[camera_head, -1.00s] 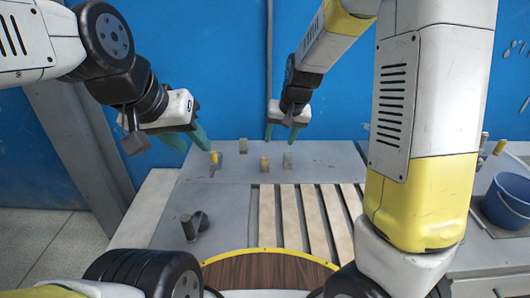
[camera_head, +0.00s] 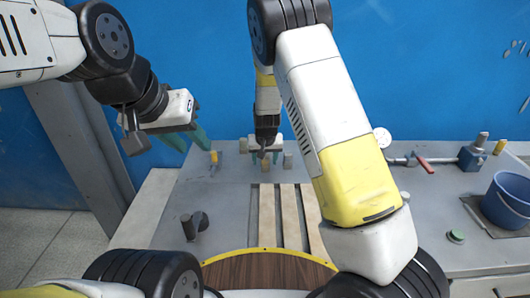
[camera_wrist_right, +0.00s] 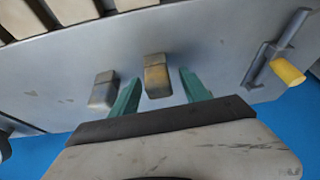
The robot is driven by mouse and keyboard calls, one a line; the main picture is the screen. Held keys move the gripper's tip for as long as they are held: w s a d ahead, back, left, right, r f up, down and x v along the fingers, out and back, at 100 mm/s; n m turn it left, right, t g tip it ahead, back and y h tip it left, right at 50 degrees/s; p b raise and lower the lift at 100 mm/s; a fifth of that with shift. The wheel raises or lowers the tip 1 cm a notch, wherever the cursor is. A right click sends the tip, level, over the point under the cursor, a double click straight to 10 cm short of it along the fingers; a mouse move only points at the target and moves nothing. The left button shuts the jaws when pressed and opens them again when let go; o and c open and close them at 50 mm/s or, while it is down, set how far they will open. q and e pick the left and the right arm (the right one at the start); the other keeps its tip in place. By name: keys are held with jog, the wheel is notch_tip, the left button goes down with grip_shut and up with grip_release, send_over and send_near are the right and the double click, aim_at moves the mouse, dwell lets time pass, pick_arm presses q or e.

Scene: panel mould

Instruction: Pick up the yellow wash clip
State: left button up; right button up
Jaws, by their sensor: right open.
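The yellow wash clip, a small block with a dull tan-yellow face, (camera_wrist_right: 157,72) stands on the grey panel in the right wrist view. It also shows in the head view (camera_head: 265,166), partly behind my right gripper. My right gripper (camera_wrist_right: 159,90) is open, with one teal finger on each side of the clip in the picture; gaps show on both sides, and I cannot tell the height. A similar grey clip (camera_wrist_right: 103,90) stands beside it, outside the fingers. My left gripper (camera_head: 185,140) is open and empty, above the left back of the table.
A yellow-handled grey fitting (camera_wrist_right: 287,70) stands to one side. Another small block (camera_head: 243,146) is further back. Wooden slats (camera_head: 290,215) lie in front. A blue bucket (camera_head: 507,200) and a red-handled tool (camera_head: 425,164) are at right. The blue wall is close behind.

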jog(key=shift+w+f, duration=0.25)
jog(key=shift+f, duration=0.4)
grip_shut()
jog(key=shift+r, duration=0.2)
